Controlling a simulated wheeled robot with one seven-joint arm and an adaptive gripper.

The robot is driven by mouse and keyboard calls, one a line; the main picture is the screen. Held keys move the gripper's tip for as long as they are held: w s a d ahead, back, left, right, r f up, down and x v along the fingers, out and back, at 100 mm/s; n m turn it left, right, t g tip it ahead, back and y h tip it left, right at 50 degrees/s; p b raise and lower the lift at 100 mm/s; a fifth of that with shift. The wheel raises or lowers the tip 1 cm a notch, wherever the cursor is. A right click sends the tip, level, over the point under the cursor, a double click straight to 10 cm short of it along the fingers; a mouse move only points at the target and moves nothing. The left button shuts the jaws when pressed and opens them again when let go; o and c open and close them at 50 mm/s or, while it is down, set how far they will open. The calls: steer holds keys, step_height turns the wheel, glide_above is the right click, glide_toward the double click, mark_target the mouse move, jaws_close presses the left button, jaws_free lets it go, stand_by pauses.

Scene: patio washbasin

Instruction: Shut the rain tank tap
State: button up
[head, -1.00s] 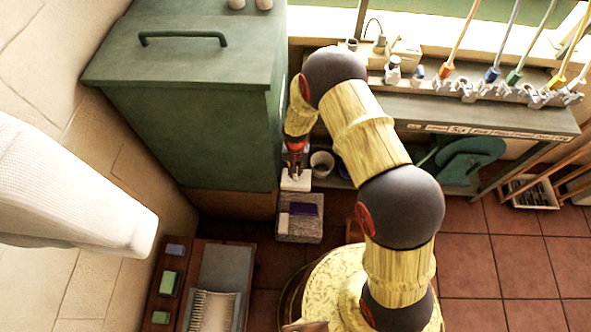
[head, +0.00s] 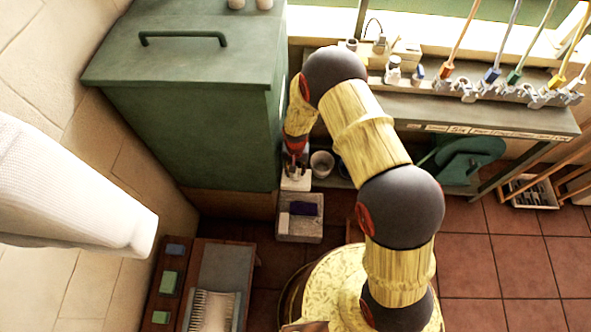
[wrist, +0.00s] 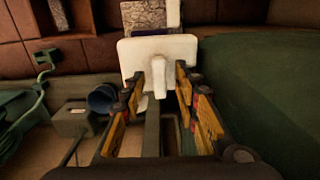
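The rain tank is the large green box (head: 200,140) at the left in the head view; its green side (wrist: 265,95) fills the right of the wrist view. Low beside it is a white piece (head: 296,184), which looks like the tap. In the wrist view it is a wide white plate (wrist: 135,52) with a short white lever (wrist: 159,78) pointing toward me. My gripper (wrist: 156,88) is open, with one yellow-padded finger on each side of the lever. I see gaps between the fingers and the lever; contact cannot be made out. The tap's spout is not clearly visible.
A grey stone block (head: 299,228) with a purple item on it stands just beyond the tap. A grey cup (head: 321,163) is close at the right of my gripper. A bench (head: 500,115) with brushes stands at the right. A wooden rack (head: 165,290) is at lower left.

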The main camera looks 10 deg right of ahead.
steer(key=shift+r, duration=0.1)
step_height(320, 180, up, 12)
stand_by(0.6)
stand_by(0.4)
steer(key=shift+s, duration=0.1)
